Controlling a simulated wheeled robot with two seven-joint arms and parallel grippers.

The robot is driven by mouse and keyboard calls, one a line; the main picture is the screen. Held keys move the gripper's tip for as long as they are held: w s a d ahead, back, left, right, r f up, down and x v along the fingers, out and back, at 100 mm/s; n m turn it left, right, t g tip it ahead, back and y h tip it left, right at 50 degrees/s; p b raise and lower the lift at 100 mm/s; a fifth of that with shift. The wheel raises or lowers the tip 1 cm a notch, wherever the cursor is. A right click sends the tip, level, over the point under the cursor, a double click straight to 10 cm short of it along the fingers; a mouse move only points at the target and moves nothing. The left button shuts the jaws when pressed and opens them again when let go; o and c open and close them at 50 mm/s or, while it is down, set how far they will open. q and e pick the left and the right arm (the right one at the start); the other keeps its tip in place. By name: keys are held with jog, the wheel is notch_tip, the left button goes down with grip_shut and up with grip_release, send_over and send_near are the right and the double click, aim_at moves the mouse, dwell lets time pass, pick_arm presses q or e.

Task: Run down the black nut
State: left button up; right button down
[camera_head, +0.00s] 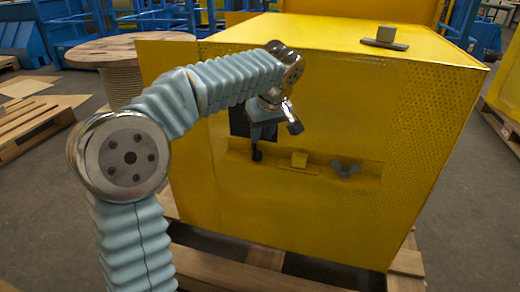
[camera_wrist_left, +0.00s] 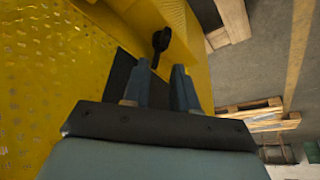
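The black nut (camera_head: 256,153) shows in the head view as a small dark piece at the left end of the ledge on the yellow machine's front. In the left wrist view the black nut (camera_wrist_left: 160,41) is a dark piece with a rounded head, just beyond the fingertips. My left gripper (camera_head: 263,137) is in front of the machine, close above the nut. In the left wrist view the left gripper's (camera_wrist_left: 160,80) two grey-blue fingers are apart with a gap between them. I cannot tell whether they touch the nut. My right gripper is out of view.
The yellow machine (camera_head: 425,110) stands on a wooden pallet. A dark panel (camera_head: 238,121) is behind my gripper. On the ledge, right of the nut, are a yellow block (camera_head: 299,160) and a grey three-lobed knob (camera_head: 345,168). A grey block (camera_head: 386,35) sits on top.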

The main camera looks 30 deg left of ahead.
aim_at(257, 153)
pick_arm(q)
jog(key=x, duration=0.6)
jog(key=shift+f+b, duration=0.1)
jog(key=shift+b, duration=0.3)
grip_shut()
